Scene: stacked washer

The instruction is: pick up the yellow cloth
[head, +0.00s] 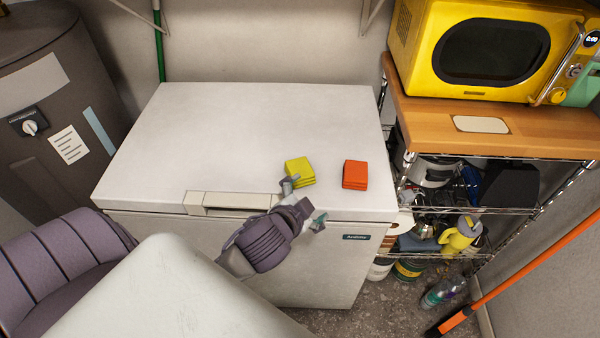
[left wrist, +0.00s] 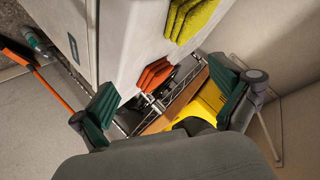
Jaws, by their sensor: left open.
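The folded yellow cloth (head: 300,171) lies on the white lid of the chest freezer, near its front edge. It also shows at the top of the left wrist view (left wrist: 192,18). My left gripper (head: 304,203) is open and empty at the freezer's front edge, just in front of the yellow cloth. One fingertip appears close to the cloth's near left corner; whether it touches cannot be told. In the left wrist view my two green-padded fingers (left wrist: 165,100) stand wide apart with nothing held. My right gripper is not in view.
A folded orange cloth (head: 355,175) lies right of the yellow one. The white freezer lid (head: 220,130) is otherwise clear. A wire shelf with a wooden top (head: 540,135) and yellow microwave (head: 480,50) stands at the right. A dark water heater (head: 60,90) stands at the left.

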